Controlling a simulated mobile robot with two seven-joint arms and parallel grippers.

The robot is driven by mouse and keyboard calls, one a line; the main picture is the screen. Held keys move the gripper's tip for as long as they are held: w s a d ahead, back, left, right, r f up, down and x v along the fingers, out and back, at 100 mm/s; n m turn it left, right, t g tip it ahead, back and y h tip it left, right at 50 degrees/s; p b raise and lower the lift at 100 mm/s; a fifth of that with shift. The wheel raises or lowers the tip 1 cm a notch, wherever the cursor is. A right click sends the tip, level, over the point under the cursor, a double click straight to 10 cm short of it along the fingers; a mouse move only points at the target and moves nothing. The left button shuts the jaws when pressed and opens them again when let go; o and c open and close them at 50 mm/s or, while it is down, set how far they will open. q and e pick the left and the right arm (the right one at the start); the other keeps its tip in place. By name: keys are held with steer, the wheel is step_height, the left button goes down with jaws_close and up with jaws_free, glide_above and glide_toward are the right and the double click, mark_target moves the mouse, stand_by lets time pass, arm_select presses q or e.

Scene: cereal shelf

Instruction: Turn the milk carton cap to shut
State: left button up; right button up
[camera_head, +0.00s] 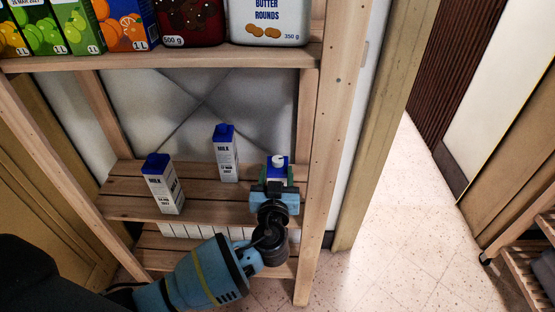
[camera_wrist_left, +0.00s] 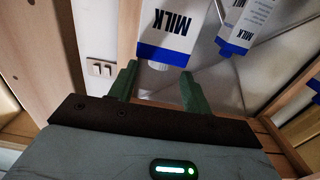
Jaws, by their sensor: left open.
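A white milk carton with a blue top (camera_head: 279,172) stands on the slatted middle shelf at its right end. Its round white cap (camera_head: 279,160) shows on top. My left gripper (camera_head: 277,178) is in front of this carton, hiding most of its lower part. In the left wrist view the carton (camera_wrist_left: 166,29) appears upside down, its white cap (camera_wrist_left: 159,66) lying between the two open green fingers of the gripper (camera_wrist_left: 159,70). I cannot tell whether a finger touches the cap. My right gripper is not in view.
Two more milk cartons stand on the same shelf, one in the middle (camera_head: 225,155) and one at the left (camera_head: 163,186). The upper shelf (camera_head: 180,60) holds juice cartons and food tins. A wooden post (camera_head: 330,140) borders the shelf at the right. Open floor (camera_head: 420,220) lies beyond it.

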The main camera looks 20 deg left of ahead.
mark_target(278, 164)
arm_select(q)
steer(key=shift+x, duration=2.7)
